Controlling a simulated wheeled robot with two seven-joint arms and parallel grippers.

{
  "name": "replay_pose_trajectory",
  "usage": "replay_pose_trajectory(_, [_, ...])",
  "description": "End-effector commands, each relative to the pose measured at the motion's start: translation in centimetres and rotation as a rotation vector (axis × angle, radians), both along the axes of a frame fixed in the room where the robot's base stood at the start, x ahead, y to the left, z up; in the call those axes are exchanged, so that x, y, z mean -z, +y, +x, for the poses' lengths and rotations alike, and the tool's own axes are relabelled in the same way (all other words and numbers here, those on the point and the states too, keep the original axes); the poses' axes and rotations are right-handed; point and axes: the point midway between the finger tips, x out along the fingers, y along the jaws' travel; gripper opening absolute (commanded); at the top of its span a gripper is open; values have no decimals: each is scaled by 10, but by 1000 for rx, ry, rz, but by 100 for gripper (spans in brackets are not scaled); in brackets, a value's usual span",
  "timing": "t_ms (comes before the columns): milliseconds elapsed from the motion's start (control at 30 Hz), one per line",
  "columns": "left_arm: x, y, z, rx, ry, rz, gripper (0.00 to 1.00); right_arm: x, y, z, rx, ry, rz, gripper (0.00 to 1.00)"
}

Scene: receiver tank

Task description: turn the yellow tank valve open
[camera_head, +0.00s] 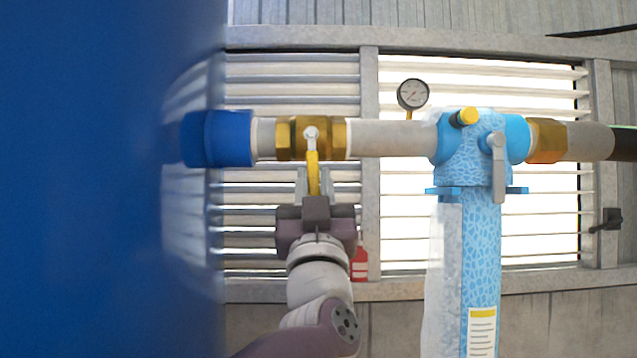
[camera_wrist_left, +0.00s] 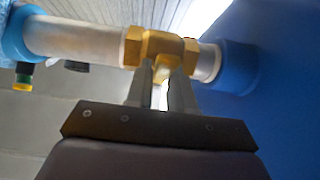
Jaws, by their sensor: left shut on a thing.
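The yellow tank valve is a brass valve body (camera_head: 330,138) with a yellow lever handle (camera_head: 312,172), set in the pipe beside the blue tank (camera_head: 100,180). The lever points down, across the pipe. My left gripper (camera_head: 314,180) comes from below, and its fingers are shut on the lever. In the left wrist view, the fingers (camera_wrist_left: 163,92) rise to just under the brass body (camera_wrist_left: 160,46), and the lever is mostly hidden between them. My right gripper is not in view.
A pressure gauge (camera_head: 412,94) stands on the pipe (camera_head: 390,137) right of the valve. A light-blue filter housing (camera_head: 480,230) with a grey lever (camera_head: 498,165) hangs further right. A red bottle (camera_head: 359,264) is behind my left wrist. The tank fills the left side.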

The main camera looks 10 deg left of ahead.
Motion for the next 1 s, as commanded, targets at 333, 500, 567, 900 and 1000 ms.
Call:
replay_pose_trajectory(333, [-1, -15, 7, 4, -44, -174, 0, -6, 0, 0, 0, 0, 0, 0])
replay_pose_trajectory(500, [-4, -24, 9, 4, -77, -288, 0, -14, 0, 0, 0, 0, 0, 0])
replay_pose_trajectory(567, [-6, -26, 10, 4, -87, -323, 0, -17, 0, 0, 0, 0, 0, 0])
replay_pose_trajectory(900, [-9, -36, 13, 5, -125, -460, 0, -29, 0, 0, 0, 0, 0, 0])
replay_pose_trajectory(1000, [-9, -37, 13, 4, -130, -477, 0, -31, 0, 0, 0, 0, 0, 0])
